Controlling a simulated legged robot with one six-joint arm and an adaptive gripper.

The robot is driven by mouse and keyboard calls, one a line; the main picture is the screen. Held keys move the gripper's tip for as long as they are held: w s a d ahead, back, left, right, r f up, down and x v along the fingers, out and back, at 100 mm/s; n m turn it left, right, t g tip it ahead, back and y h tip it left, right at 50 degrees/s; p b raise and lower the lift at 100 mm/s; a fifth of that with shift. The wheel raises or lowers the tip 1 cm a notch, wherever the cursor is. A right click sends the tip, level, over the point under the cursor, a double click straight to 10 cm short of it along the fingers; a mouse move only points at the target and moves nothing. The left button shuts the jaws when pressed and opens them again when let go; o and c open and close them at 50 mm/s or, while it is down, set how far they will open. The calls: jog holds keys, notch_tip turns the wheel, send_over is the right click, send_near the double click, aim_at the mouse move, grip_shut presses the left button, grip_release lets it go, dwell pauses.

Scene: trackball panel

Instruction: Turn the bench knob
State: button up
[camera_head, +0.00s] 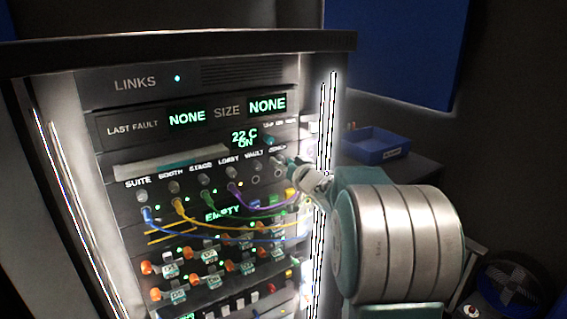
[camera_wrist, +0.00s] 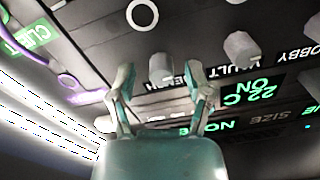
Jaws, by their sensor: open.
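The bench knob (camera_wrist: 161,69) is a short pale grey knob in the wrist view. It stands between the two fingertips of my gripper (camera_wrist: 162,82), beside the partly covered bench label. My gripper is open, with one finger on each side of the knob; I cannot tell whether either finger touches it. In the head view my gripper (camera_head: 288,162) is at the right end of the labelled knob row, and it largely hides the bench knob there.
The vault knob (camera_wrist: 241,47) is the close neighbour, to the right in the wrist view. An empty ring socket (camera_wrist: 142,14) lies near the bench knob. Coloured cables, including a purple one (camera_head: 262,205), hang below the row. A blue tray (camera_head: 376,146) sits right of the rack.

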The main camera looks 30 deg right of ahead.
jog(key=shift+c, duration=0.4)
grip_shut()
jog(key=shift+n, duration=0.4)
jog(key=n, duration=1.3)
jog(key=shift+a, duration=0.1)
jog(key=shift+f+n, duration=0.15)
jog(key=shift+n, duration=1.85)
